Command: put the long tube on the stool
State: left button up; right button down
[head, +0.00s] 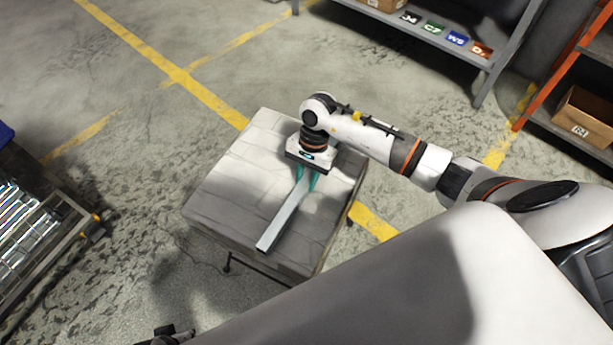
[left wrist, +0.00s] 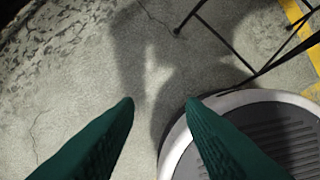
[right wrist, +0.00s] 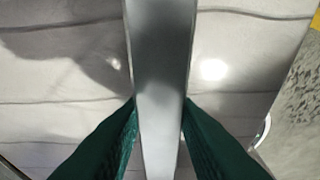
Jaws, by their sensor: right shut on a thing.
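The long tube (head: 281,220) is a straight grey metal piece over the pale, plank-like top of the stool (head: 225,190). My right gripper (head: 307,180) comes down from above and is shut on the tube near its far end. In the right wrist view the tube (right wrist: 160,60) runs between the two green fingers (right wrist: 160,115), with the stool top (right wrist: 60,70) behind it. I cannot tell whether the tube touches the top. My left gripper (left wrist: 160,103) is open and empty, with bare floor between its fingertips.
A roller conveyor (head: 30,225) stands at the left. A grey shelf (head: 440,35) with labelled places is at the top right, and an orange-framed rack with a cardboard box (head: 585,115) is at the right. Yellow lines cross the open concrete floor (head: 110,85).

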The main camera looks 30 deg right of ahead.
pick_arm(q)
jog(key=shift+r, duration=0.3)
pick_arm(e)
jog(key=c, duration=1.1)
grip_release()
pick_arm(q)
jog(key=shift+r, duration=0.15)
pick_arm(e)
jog(key=shift+r, duration=0.1)
pick_arm(q)
jog(key=f, duration=0.2)
jog(key=s+f+p, duration=0.1)
jog(key=f, duration=0.2)
pick_arm(e)
jog(key=v, duration=1.2)
jog(key=shift+a, duration=0.1)
pick_arm(q)
jog(key=shift+s, duration=0.1)
